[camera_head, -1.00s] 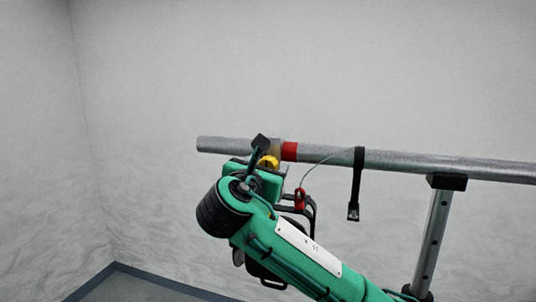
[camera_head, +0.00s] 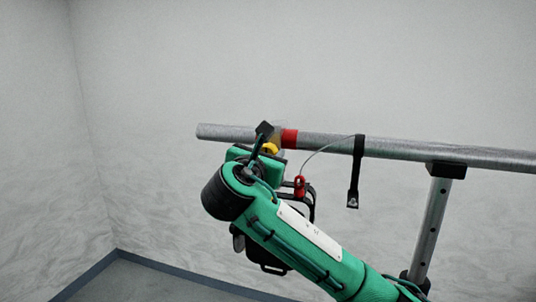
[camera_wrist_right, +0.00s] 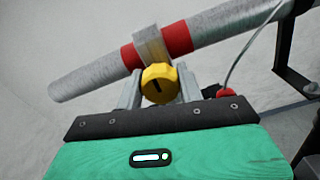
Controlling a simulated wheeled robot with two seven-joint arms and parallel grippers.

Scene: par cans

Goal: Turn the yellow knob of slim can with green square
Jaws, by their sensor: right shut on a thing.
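The yellow knob (camera_head: 269,148) sits on a clamp on the metal pipe, just left of a red band. In the right wrist view the knob (camera_wrist_right: 160,76) shows its round face with a dark slot. My right gripper (camera_wrist_right: 161,92) is shut on it, with one finger on each side. The slim can hangs below the pipe, mostly hidden behind my right arm. Only black frame parts (camera_head: 312,205) show, and I cannot see a green square. My left gripper is not in view.
The metal pipe (camera_head: 420,152) runs across on a stand post (camera_head: 430,225) at the right. A thin safety cable runs to a red clip (camera_head: 299,187) close to my right arm. Pale walls stand behind.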

